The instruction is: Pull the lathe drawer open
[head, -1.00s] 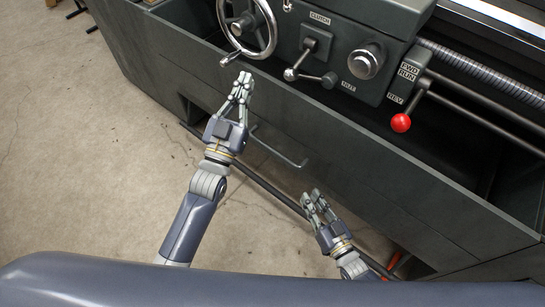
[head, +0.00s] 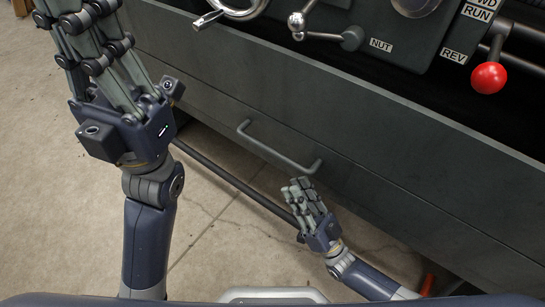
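The lathe drawer (head: 225,102) is a long dark grey front panel below the lathe's controls, and it looks closed. Its bar handle (head: 278,150) runs slantwise across the panel. My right gripper (head: 298,184) is open and empty. It is just below the right end of the handle, fingers pointing up toward it, and seems apart from it. My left gripper (head: 85,25) is large and near the camera at the upper left, left of the handle. Its fingertips are partly cut off by the frame edge, so its opening is unclear.
A red-knobbed lever (head: 488,77), a chrome handwheel (head: 240,8) and a lever marked NUT (head: 325,35) stick out above the drawer. A dark bar (head: 230,178) runs low along the lathe's foot. The concrete floor (head: 215,225) in front is mostly clear.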

